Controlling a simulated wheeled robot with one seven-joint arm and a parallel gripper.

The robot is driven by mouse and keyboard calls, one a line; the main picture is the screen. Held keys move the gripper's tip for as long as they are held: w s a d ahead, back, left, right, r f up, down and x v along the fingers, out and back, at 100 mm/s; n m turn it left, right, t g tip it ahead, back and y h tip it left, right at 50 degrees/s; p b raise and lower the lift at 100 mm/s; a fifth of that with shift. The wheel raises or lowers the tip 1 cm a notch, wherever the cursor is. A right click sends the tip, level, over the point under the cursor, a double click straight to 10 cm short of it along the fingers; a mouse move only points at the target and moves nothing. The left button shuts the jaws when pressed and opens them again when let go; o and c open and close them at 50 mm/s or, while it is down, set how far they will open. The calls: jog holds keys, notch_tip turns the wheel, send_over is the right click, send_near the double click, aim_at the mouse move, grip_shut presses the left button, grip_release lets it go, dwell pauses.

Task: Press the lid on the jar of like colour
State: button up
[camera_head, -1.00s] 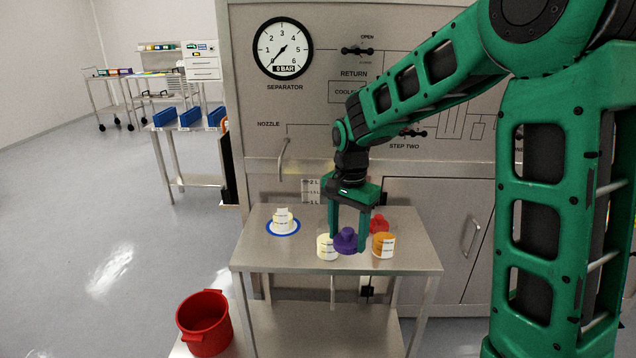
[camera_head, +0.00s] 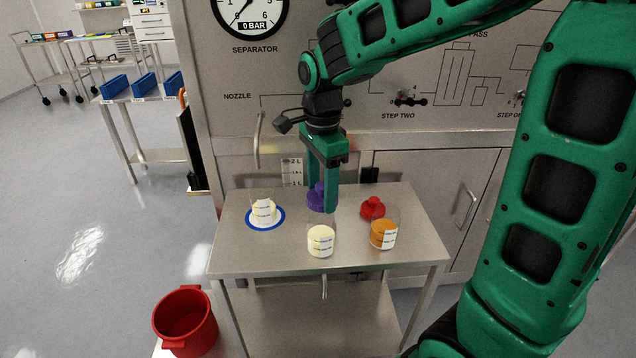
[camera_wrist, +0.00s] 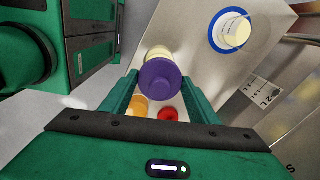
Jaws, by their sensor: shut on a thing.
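My gripper (camera_head: 323,196) is shut on a purple lid (camera_head: 316,198), which also shows between the fingers in the wrist view (camera_wrist: 160,82). It holds the lid off the table, near the top of a clear jar with cream contents (camera_head: 320,243). In the wrist view that cream jar (camera_wrist: 157,53) shows partly behind the lid; whether they touch I cannot tell. A jar with orange contents (camera_head: 383,236) stands to the right. A red lid (camera_head: 372,207) lies behind it. Another jar with pale yellow contents (camera_head: 264,211) stands on a blue-rimmed white disc (camera_head: 282,218) at left.
The steel table (camera_head: 250,258) has bare room at its front left and right edges. A panel with a gauge (camera_head: 248,12) and a nozzle pipe (camera_head: 258,140) stands behind. A red bucket (camera_head: 186,318) is at the lower left.

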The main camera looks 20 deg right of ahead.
jog(key=shift+f, duration=2.6)
jog(key=shift+s+f, duration=0.1)
jog(key=shift+f, duration=0.05)
dwell(0.5)
jog(key=shift+a, duration=0.1)
jog(key=o, duration=1.6)
jog(key=shift+c, duration=0.2)
jog(key=shift+r, duration=3.5)
